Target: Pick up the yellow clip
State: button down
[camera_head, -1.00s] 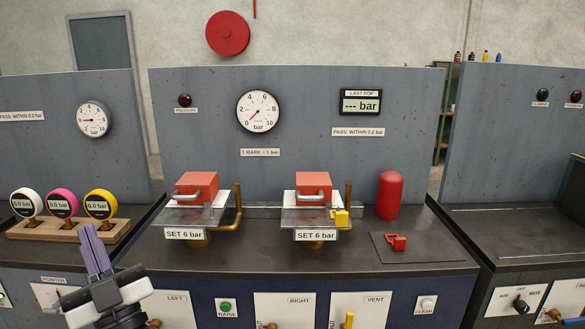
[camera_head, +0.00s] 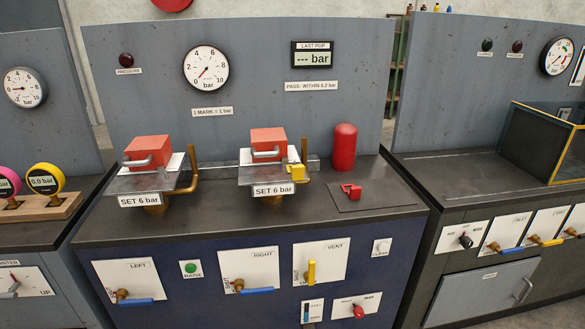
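The yellow clip (camera_head: 297,173) is a small yellow block in the head view. It sits at the right side of the right-hand valve stand, beside an upright brass pipe and just above the "SET 6 bar" label (camera_head: 273,190). The right-hand valve stand carries a red block (camera_head: 268,141) with a grey handle. Whether the clip is fastened to the stand or the pipe is too small to tell. My gripper is outside the head view.
A matching left-hand stand has a red block (camera_head: 149,149). A red cylinder (camera_head: 344,147) and a small red clip-like part (camera_head: 351,190) on a dark mat (camera_head: 380,194) are to the right. The counter front is clear; valve handles project from the panel below.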

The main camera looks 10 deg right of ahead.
aim_at(297, 171)
jog(key=i+l+u, duration=0.15)
jog(key=l+u, duration=0.15)
jog(key=u, duration=0.15)
jog(key=i+l+u, duration=0.15)
jog(key=l+u, duration=0.4)
jog(key=l, duration=0.35)
jog(key=i+l+u, duration=0.15)
jog(key=l, duration=1.1)
jog(key=i+l, duration=0.1)
jog(key=l, duration=0.65)
jog(key=i+u, duration=0.05)
